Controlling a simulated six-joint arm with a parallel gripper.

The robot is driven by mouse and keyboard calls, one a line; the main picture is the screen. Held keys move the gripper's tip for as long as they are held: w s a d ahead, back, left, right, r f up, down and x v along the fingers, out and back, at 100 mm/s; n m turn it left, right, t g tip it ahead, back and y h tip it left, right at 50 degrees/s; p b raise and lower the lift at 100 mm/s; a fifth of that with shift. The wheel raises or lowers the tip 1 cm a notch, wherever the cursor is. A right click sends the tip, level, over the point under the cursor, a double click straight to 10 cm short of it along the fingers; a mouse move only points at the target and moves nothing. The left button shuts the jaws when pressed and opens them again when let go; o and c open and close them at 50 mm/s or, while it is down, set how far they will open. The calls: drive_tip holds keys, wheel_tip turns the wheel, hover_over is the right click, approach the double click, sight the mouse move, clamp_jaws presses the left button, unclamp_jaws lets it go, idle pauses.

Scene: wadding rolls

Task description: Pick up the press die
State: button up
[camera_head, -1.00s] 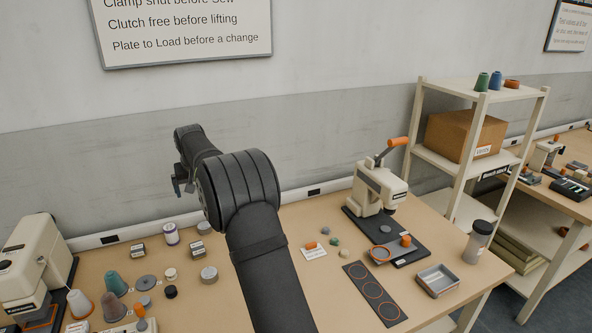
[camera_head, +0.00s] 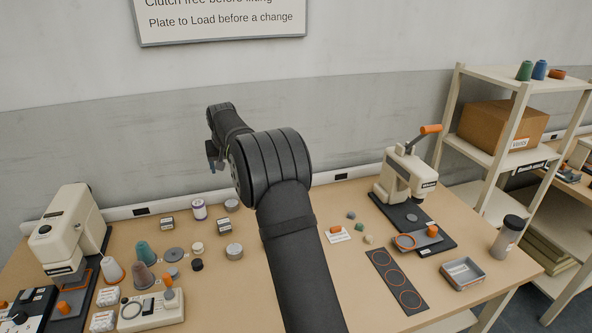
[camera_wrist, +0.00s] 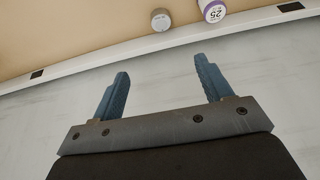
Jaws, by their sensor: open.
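No piece is plainly marked as the press die, and I cannot tell which one it is. Candidates are a grey cylinder (camera_head: 234,251) in the middle of the left half of the table and a similar grey one (camera_head: 232,205) farther back. The wrist view shows a labelled grey cylinder (camera_wrist: 160,20) beside a purple-and-white roll (camera_wrist: 213,10). The hand press (camera_head: 405,175) stands at the table's right side. My gripper (camera_wrist: 162,66) has its blue fingers wide apart, with nothing between them. It is up near the wall, well apart from the table pieces.
Cones, discs and small boxes crowd the left table around a cream machine (camera_head: 73,235). A dark strip with orange rings (camera_head: 397,282) and a metal tray (camera_head: 462,273) lie right of my arm. A white rail (camera_head: 120,212) runs along the back. Bare tabletop shows between the groups.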

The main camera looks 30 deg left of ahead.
drive_tip(key=n+g, duration=0.1)
drive_tip(key=n, duration=0.3)
approach(231, 203)
drive_tip(key=shift+y, duration=0.5)
drive_tip(key=x, duration=0.5)
drive_tip(key=d+x, duration=0.1)
drive_tip(key=x, duration=0.2)
drive_tip(key=shift+w+a+f, duration=0.1)
drive_tip(key=shift+w+f, duration=0.05)
drive_tip(key=shift+f, duration=0.25)
drive_tip(key=c, duration=1.2)
drive_tip(key=shift+c, duration=0.5)
drive_tip(key=shift+r, duration=0.2)
